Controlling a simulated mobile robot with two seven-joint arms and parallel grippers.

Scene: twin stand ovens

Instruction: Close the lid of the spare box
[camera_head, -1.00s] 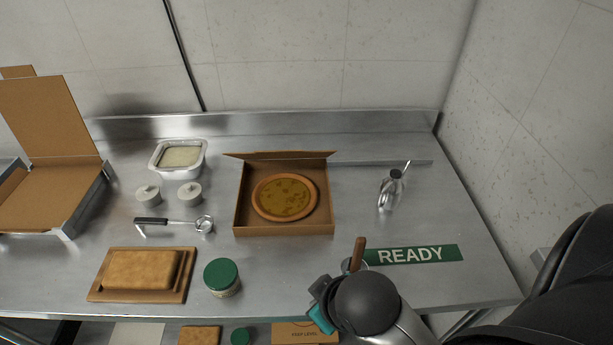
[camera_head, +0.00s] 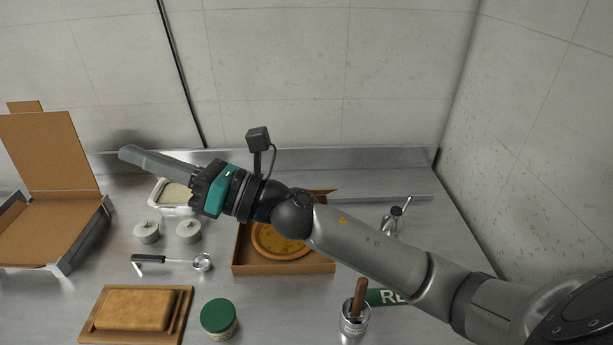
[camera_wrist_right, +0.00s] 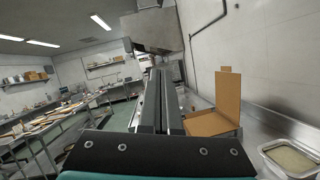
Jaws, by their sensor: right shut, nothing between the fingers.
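The spare box, a brown cardboard box (camera_head: 45,228), stands open at the left of the steel counter, with no contents showing. Its lid (camera_head: 50,150) stands up at the back, leaning slightly backward. In the right wrist view, the box's lid (camera_wrist_right: 229,100) is upright, to the right of the fingers. My right gripper (camera_head: 128,154) is shut and empty. It reaches left above the counter, and its fingertips appear just right of the lid, apart from it in the picture. In the right wrist view, its long fingers (camera_wrist_right: 160,75) lie together. My left gripper is not in view.
A second open box (camera_head: 290,267) holding a pizza (camera_head: 278,242) sits mid-counter, partly hidden by my right arm. A white tub (camera_head: 172,193), two small lidded pots (camera_head: 147,231), a ladle (camera_head: 180,263), a bread board (camera_head: 178,318) and a green-lidded jar (camera_head: 219,318) stand nearby.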

